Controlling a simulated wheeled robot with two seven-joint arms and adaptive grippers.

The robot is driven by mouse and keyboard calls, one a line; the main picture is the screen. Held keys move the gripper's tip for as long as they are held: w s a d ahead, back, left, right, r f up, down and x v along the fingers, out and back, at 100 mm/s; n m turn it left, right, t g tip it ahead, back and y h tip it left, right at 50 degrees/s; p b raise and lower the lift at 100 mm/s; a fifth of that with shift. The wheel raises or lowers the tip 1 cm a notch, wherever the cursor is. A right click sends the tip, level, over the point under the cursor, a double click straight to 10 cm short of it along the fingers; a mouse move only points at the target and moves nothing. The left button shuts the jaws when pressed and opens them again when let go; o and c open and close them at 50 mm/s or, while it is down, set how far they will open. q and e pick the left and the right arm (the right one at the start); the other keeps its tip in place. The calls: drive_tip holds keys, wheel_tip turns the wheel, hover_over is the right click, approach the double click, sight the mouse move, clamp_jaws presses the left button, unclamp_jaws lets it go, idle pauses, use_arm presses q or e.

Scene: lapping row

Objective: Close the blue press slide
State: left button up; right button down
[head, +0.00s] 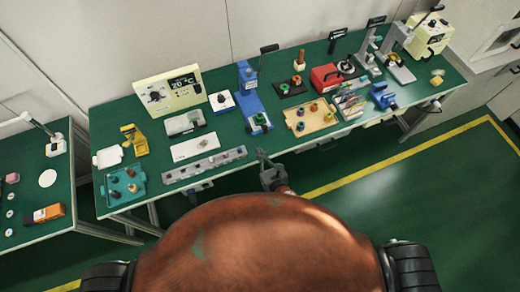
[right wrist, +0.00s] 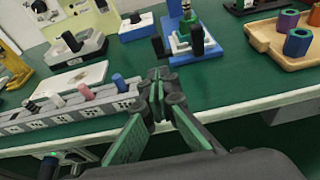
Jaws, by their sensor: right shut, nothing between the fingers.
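The blue press (head: 247,80) stands near the middle of the long green table, with its slide (head: 258,121) reaching out toward the table's front edge. In the right wrist view the blue press slide (right wrist: 183,46) is just beyond the fingers, at top centre. My right gripper (head: 262,155) is at the table's front edge, in front of the slide and apart from it. Its fingers (right wrist: 160,76) are together with nothing between them. My left gripper is not in view.
A grey strip (head: 203,166) with several pegs lies left of my right gripper. A wooden tray (head: 312,128) with coloured parts is right of the slide. A white panel box (head: 168,97) and a red machine (head: 325,78) stand further back. Green table is bare just before the slide.

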drive_tip(key=b, duration=0.1)
approach(249, 130)
drive_tip(key=shift+w+a+f, duration=0.5)
drive_tip(key=shift+w+f, duration=0.35)
drive_tip(key=w, duration=0.2)
drive_tip(key=w+a, duration=0.1)
drive_tip(key=w, duration=0.1)
drive_tip(key=shift+a, duration=0.1)
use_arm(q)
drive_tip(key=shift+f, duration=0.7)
use_arm(e)
drive_tip(key=shift+w, duration=0.1)
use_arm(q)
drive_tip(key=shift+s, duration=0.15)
